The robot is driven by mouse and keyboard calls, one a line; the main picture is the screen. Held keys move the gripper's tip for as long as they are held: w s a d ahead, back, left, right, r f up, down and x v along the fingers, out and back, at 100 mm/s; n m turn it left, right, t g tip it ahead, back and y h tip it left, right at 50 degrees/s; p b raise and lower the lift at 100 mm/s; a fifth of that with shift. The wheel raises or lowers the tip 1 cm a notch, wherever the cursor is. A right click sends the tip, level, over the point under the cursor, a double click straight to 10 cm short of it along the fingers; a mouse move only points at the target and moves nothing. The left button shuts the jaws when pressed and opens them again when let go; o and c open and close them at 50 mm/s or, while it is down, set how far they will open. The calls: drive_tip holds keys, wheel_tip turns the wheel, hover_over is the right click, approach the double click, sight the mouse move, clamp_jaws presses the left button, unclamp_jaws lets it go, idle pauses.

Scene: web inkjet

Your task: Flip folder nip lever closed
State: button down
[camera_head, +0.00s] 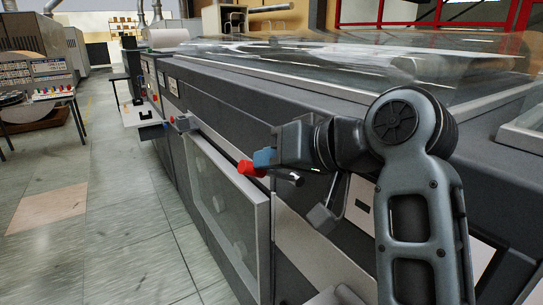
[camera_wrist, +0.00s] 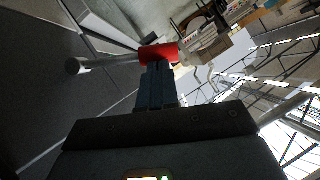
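The nip lever shows a red grip (camera_head: 250,168) on the front side of the dark machine, with a short metal rod (camera_head: 291,179) to its right. In the wrist view the red grip (camera_wrist: 159,53) lies across the fingertips, and its grey rod (camera_wrist: 100,62) runs left. My gripper (camera_head: 265,158) has blue fingers with their tips at the red grip, touching or very close. In the wrist view the fingers (camera_wrist: 158,70) appear together as one narrow block. I see no grip around the lever. The lever's pivot is not clearly visible.
The machine's long dark body (camera_head: 260,105) fills the right, with a clear cover (camera_head: 400,60) on top and a window panel (camera_head: 225,205) on its side. A grey block on a rod (camera_head: 325,215) hangs below my wrist. The tiled floor (camera_head: 110,220) at left is clear.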

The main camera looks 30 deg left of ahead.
drive_tip(key=shift+s+f, duration=0.1)
drive_tip(key=shift+f, duration=0.1)
drive_tip(key=shift+s+a+f+n+t+h, duration=0.3)
drive_tip(key=shift+s+f+n+t, duration=0.3)
drive_tip(key=shift+f+n, duration=0.15)
wheel_tip(320, 180, down, 9)
drive_tip(key=s+n+t+h+b, duration=0.1)
drive_tip(key=n+t+b, duration=0.4)
drive_tip(key=shift+a+h, duration=0.25)
drive_tip(key=shift+h, duration=0.15)
drive_tip(key=shift+s+n, duration=0.1)
drive_tip(key=shift+n, duration=0.15)
